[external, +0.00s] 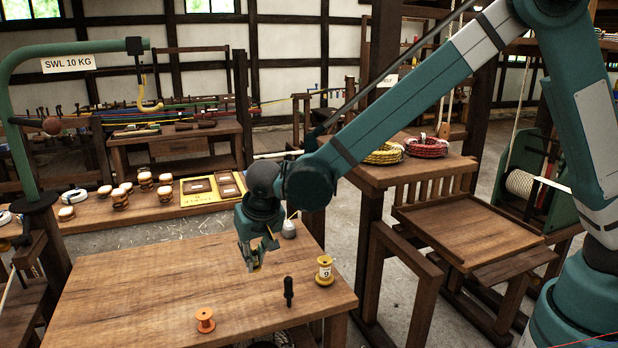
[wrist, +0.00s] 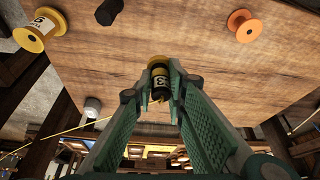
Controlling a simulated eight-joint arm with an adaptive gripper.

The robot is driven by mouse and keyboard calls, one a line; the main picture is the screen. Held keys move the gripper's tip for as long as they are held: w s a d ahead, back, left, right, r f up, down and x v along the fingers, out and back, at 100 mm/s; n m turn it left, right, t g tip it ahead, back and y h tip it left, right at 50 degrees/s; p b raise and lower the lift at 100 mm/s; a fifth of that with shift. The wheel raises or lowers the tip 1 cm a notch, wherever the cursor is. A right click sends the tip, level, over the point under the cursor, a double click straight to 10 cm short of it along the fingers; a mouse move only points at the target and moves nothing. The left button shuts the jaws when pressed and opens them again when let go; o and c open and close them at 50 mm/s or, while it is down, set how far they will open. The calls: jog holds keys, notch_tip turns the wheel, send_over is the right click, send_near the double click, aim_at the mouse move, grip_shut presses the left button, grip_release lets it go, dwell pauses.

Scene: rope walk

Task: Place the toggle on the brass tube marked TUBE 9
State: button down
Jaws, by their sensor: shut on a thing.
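The brass tube (external: 324,270), a flanged spool with a pale label reading 9, stands upright at the right of the wooden bench. It also shows at the upper left of the wrist view (wrist: 42,28). My gripper (external: 252,262) is above the bench, left of and behind the tube, apart from it. Its fingers are shut on a small yellow-and-black piece (wrist: 160,86) with a pale marked label; I cannot read it surely. A dark upright peg (external: 288,291) stands on the bench left of the tube and shows in the wrist view (wrist: 108,12). I cannot tell which is the toggle.
An orange spool (external: 205,320) stands near the bench's front edge. A small grey object (external: 289,230) with a cord is at the back right. The bench (external: 120,285) is clear at left. A green post with a hook (external: 148,104) rises at far left.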

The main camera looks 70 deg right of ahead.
jog(key=s+d+r+m+p, duration=0.2)
jog(key=s+d+r, duration=0.2)
jog(key=s+d, duration=0.3)
jog(key=s+d+r+m+g+h+p, duration=0.1)
jog(key=s+d+r+m+p, duration=0.2)
jog(key=s+d, duration=0.5)
jog(key=shift+d+r+m+p, duration=0.35)
jog(key=shift+d+r, duration=0.2)
jog(key=shift+d, duration=0.2)
jog(key=shift+f, duration=0.1)
send_over(325, 260)
jog(key=shift+d+f, duration=0.15)
jog(key=shift+f, duration=2.7)
jog(key=shift+b, duration=0.3)
jog(key=shift+f, duration=2.05)
jog(key=shift+f+b, duration=0.1)
jog(key=shift+b, duration=0.2)
